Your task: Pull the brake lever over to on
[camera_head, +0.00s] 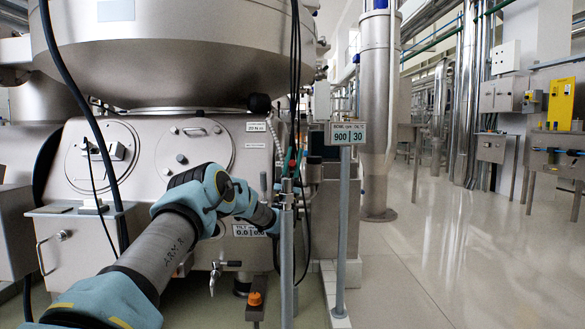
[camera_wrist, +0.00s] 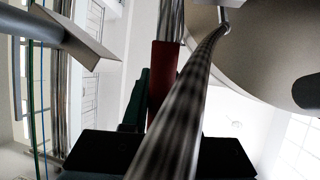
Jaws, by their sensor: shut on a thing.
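In the wrist view, my gripper (camera_wrist: 165,152) shows as two dark pads at the bottom, with the red sleeve of what looks like the brake lever (camera_wrist: 163,75) running down between them. In the head view, my arm reaches to the front of the steel separator (camera_head: 255,180). Its wrist end is partly behind a thin metal post (camera_head: 287,245), so the fingers and lever do not show clearly there.
A sign (camera_head: 345,133) reading 900 and 30 stands on a slim post just right of my wrist. Black cables hang beside it. A small orange-topped pedestal (camera_head: 255,300) is below my wrist. The floor (camera_head: 430,260) to the right is open.

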